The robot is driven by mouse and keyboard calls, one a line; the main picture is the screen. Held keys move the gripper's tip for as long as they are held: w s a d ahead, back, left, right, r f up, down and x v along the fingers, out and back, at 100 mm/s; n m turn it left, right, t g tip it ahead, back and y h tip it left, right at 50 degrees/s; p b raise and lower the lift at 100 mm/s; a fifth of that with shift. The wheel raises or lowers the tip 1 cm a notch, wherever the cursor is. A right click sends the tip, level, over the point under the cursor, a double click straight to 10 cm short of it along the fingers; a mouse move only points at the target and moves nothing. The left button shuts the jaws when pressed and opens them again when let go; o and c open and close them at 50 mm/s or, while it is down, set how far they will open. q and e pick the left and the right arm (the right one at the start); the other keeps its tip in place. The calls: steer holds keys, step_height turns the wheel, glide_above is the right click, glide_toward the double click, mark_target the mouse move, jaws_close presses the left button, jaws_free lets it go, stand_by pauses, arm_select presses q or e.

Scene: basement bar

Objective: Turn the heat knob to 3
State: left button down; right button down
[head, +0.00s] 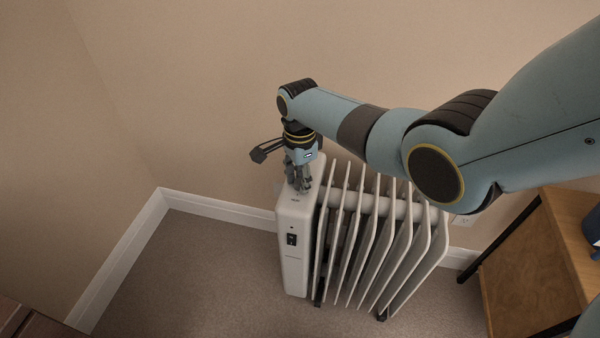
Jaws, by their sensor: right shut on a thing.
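A white oil-filled radiator (293,262) with several upright fins stands on the carpet near the wall. Its control panel end faces left and carries a dark switch (291,239) on the front face. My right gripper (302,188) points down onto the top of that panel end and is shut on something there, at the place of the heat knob. The fingers hide the knob, so its setting and marks cannot be read. My left gripper is not in view.
A wooden cabinet (560,250) with a dark frame stands at the right. A wall socket (463,220) is behind the radiator. The wall with its white skirting (215,208) is close behind. Carpet (190,275) left of the radiator is clear.

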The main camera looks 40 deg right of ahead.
steer(key=m+p, duration=0.1)
steer(key=m, duration=0.2)
steer(key=shift+r+m+p, duration=0.15)
steer(key=shift+m+p, duration=0.2)
steer(key=shift+m, duration=0.05)
steer(key=shift+m+p, duration=0.6)
steer(key=shift+m, duration=1.7)
steer(key=c, duration=1)
jaws_free()
step_height(320, 180, up, 12)
steer(key=shift+f, duration=0.2)
